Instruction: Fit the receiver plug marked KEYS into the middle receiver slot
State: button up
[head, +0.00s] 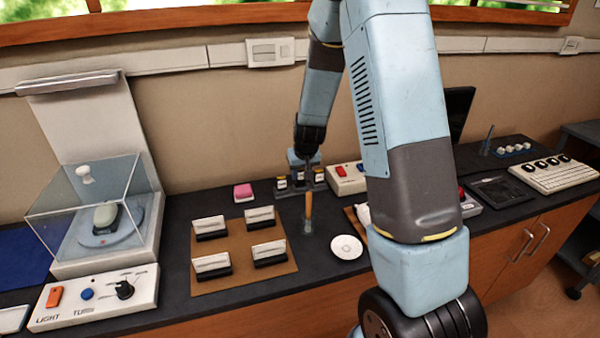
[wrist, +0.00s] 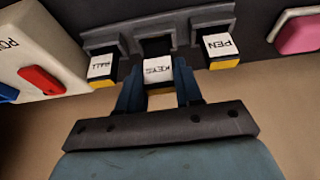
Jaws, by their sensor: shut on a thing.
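The KEYS plug (wrist: 158,70), a small block with a white label and a yellowish edge, is between the two dark blue fingers of my gripper (wrist: 158,88), which is shut on it. The grey receiver rack (wrist: 118,34) lies just beyond. Its dark middle slot (wrist: 157,46) shows directly in front of the plug, and I cannot tell whether the plug's far end touches it. The BALL plug (wrist: 102,68) sits at the left slot and the PEN plug (wrist: 220,46) at the right slot. In the head view my gripper (head: 304,164) is at the rack, partly hiding it.
A white box with a red switch (wrist: 40,80) stands close left of the rack in the wrist view, and a pink block (wrist: 298,34) lies to the right. In the head view an orange upright stick (head: 308,206) and a white dish (head: 347,247) are in front.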

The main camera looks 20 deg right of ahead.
jog(key=shift+f, duration=0.9)
dwell(0.6)
jog(key=o, duration=1.6)
jog(key=shift+c, duration=0.2)
jog(key=shift+r, duration=0.1)
jog(key=shift+r, duration=3.45)
